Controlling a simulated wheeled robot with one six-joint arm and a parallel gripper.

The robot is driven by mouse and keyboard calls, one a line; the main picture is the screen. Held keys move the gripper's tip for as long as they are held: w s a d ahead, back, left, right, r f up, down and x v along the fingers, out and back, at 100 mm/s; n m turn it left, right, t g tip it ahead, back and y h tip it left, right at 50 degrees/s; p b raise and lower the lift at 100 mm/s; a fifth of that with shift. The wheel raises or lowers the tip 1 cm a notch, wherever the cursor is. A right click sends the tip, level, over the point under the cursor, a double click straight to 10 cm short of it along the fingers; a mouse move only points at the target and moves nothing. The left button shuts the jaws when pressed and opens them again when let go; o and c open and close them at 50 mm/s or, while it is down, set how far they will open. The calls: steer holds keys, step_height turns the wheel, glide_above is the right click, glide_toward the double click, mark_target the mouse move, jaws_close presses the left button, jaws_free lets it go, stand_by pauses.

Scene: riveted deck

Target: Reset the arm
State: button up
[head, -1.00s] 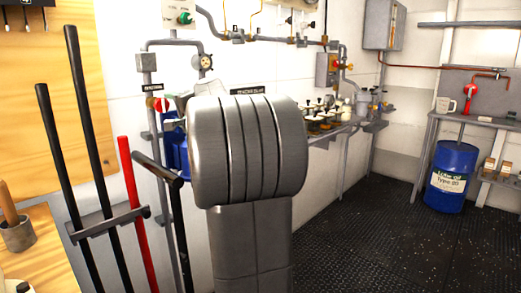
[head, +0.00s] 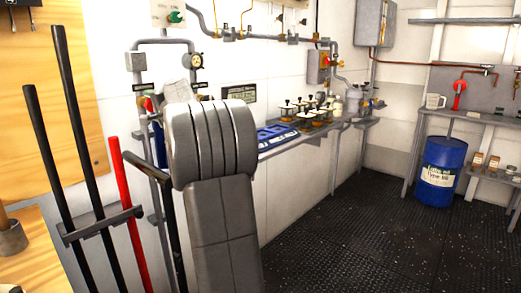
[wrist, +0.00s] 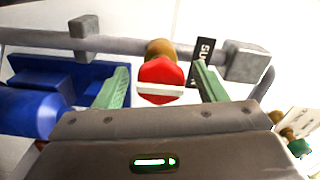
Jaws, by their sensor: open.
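My gripper (wrist: 163,78) is open in the wrist view, its two green fingers spread apart. A red round knob with a white bar (wrist: 160,82) shows between the fingers, on a brass fitting of a grey pipe. I cannot tell how far ahead of the fingertips it is, and nothing is visibly gripped. In the head view my grey arm link stands left of centre and hides my gripper. A bit of a red knob (head: 148,103) shows at the wall just left of the link.
A blue tray (head: 278,137) and several small bottles stand on the wall shelf right of my arm. Black rods and a red rod (head: 128,215) stand close on the left. A blue drum (head: 441,168) stands under the right bench. The dark floor between is clear.

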steer(key=shift+s+d, duration=0.1)
steer(key=b+v, duration=0.2)
steer(key=v, duration=1.2)
steer(key=p+x, duration=0.2)
steer(key=x, duration=1.2)
steer(key=shift+a, duration=0.2)
steer(key=shift+w+r+m+p, duration=0.2)
steer(key=shift+m+p, duration=0.1)
steer(key=shift+p, duration=0.45)
steer(key=shift+s+d+r+m+p, duration=0.15)
steer(key=shift+m+p, duration=0.55)
steer(key=shift+p, duration=0.1)
steer(key=m+p, duration=0.6)
steer(key=p, duration=0.1)
steer(key=m+p, duration=0.6)
steer(key=p, duration=0.3)
steer(key=shift+p, duration=0.3)
steer(key=m+p, duration=0.2)
steer(key=p, duration=0.2)
steer(key=shift+m, duration=0.3)
